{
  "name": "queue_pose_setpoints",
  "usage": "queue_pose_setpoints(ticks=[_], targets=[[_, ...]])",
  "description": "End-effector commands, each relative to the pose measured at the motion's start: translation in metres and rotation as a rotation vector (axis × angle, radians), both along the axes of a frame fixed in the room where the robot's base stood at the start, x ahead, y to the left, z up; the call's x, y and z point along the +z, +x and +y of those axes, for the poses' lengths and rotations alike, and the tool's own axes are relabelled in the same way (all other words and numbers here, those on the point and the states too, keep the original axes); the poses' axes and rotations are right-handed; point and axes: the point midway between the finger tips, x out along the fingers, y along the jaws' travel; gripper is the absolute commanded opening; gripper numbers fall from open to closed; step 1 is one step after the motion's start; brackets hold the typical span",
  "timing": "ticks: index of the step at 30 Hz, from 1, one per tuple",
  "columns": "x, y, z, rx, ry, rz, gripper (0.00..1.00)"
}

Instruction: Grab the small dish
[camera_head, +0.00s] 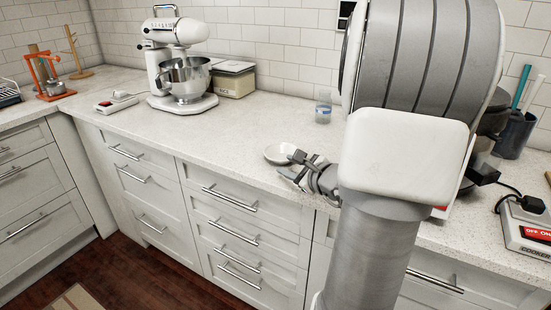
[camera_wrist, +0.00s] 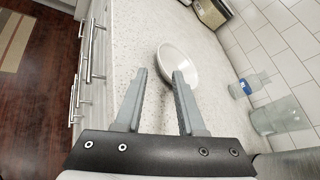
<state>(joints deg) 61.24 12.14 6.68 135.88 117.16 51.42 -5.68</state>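The small dish (camera_head: 281,153) is white, round and shallow, and sits upright on the speckled white counter near its front edge. In the wrist view the dish (camera_wrist: 178,60) lies just beyond my fingertips, mostly past the right finger. My gripper (camera_head: 291,165) is at the near right side of the dish in the head view. Whether a fingertip touches the dish I cannot tell.
A glass with a blue band (camera_head: 323,107) stands behind the dish. A white stand mixer (camera_head: 180,65) and a bread box (camera_head: 233,79) are further left. The counter (camera_head: 240,125) between mixer and dish is clear. A cooker switch (camera_head: 529,229) is at the right.

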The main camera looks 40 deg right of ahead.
Motion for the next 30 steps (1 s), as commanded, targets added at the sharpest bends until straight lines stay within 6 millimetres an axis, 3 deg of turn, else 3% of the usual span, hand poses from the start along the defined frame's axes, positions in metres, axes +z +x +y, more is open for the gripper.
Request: queue_pose_setpoints(ticks=[7, 15, 24, 25, 30], targets=[[-0.006, 0.018, -0.001, 0.002, 0.001, 0.000, 0.39], [-0.017, 0.054, -0.004, 0.002, 0.001, -0.001, 0.39], [-0.018, 0.061, -0.005, 0.001, 0.000, 0.001, 0.39], [-0.018, 0.061, -0.005, 0.001, 0.000, 0.001, 0.37], [-0.018, 0.061, -0.005, 0.001, 0.000, 0.001, 0.06]])
